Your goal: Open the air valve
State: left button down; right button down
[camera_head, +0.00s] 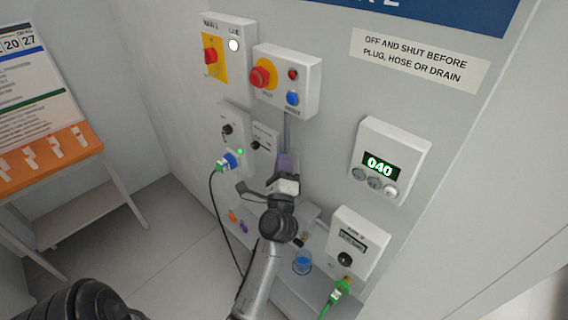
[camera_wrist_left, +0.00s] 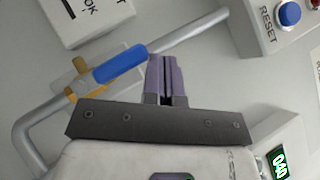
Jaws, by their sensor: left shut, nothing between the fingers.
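The air valve shows in the left wrist view as a blue lever handle (camera_wrist_left: 120,63) on a brass body (camera_wrist_left: 79,78), set on a grey metal pipe (camera_wrist_left: 190,28). The blue handle lies roughly in line with the pipe's straight run. My left gripper (camera_wrist_left: 166,78) has its purple fingers shut and empty, close to the right end of the handle; I cannot tell whether they touch it. In the head view my left gripper (camera_head: 287,164) is in front of the panel at the pipe (camera_head: 288,128), and the valve handle is hidden or too small to make out. My right gripper is not in view.
Above the gripper is a box with a red knob and blue button (camera_head: 287,80). A yellow-red main switch (camera_head: 213,58) is up left. A blue plug with a cable (camera_head: 228,163) is at left. A display reading 040 (camera_head: 381,165) and a green hose connector (camera_head: 341,289) are at right.

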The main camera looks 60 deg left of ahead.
pick_arm(q)
jog(key=b+v, duration=0.3)
jog(key=v, duration=0.4)
jog(key=shift+s+d+b, duration=0.15)
jog(key=shift+d+b, duration=0.05)
jog(key=shift+b, duration=0.15)
jog(key=shift+f, duration=0.1)
dwell(0.5)
